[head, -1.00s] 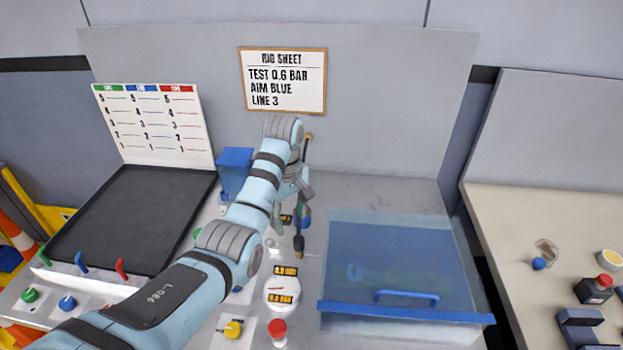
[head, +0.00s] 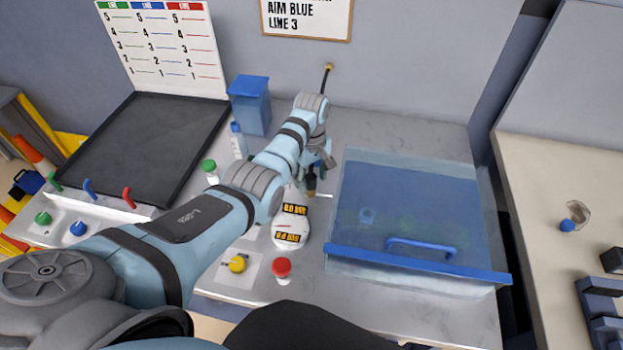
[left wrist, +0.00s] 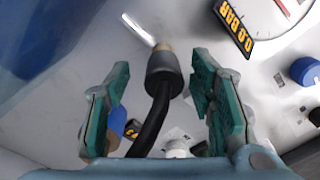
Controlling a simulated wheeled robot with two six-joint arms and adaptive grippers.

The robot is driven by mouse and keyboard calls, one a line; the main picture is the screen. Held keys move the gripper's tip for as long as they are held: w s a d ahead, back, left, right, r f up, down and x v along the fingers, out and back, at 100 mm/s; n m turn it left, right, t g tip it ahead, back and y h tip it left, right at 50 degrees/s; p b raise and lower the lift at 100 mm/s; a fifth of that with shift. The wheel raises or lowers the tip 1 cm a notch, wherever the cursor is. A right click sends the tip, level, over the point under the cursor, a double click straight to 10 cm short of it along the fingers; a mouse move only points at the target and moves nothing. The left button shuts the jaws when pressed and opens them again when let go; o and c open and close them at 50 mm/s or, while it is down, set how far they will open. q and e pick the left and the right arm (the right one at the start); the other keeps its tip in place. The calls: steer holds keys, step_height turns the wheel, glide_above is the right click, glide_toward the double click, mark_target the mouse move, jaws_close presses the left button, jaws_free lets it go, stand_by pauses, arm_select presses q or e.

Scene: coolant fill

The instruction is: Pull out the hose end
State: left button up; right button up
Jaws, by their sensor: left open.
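The hose end (head: 311,186) is a dark grey collar with a brass tip on a black hose, standing near the gauge in the head view. In the left wrist view the hose end (left wrist: 163,68) lies between the green finger pads, with the hose running down towards the palm. My left gripper (left wrist: 160,80) is open, with a gap showing on both sides of the hose. In the head view my left gripper (head: 316,163) is partly hidden by its own wrist. My right gripper is not in view.
A clear blue bin (head: 415,200) with a blue handle stands just right of the gripper. A blue-lidded box (head: 250,105) and a black tray (head: 140,150) are left.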

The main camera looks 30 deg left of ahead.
mark_target(311, 176)
arm_select(q)
steer(key=shift+s, duration=0.3)
steer(key=shift+c, duration=1.4)
steer(key=shift+w, duration=0.1)
jaws_close()
steer(key=c, duration=0.6)
jaws_free()
steer(key=shift+c, duration=0.6)
steer(key=shift+r+p, duration=0.35)
steer(key=shift+p, duration=0.1)
step_height(311, 176, up, 3)
steer(key=p, duration=0.3)
steer(key=shift+f, duration=0.15)
steer(key=shift+r, duration=1.15)
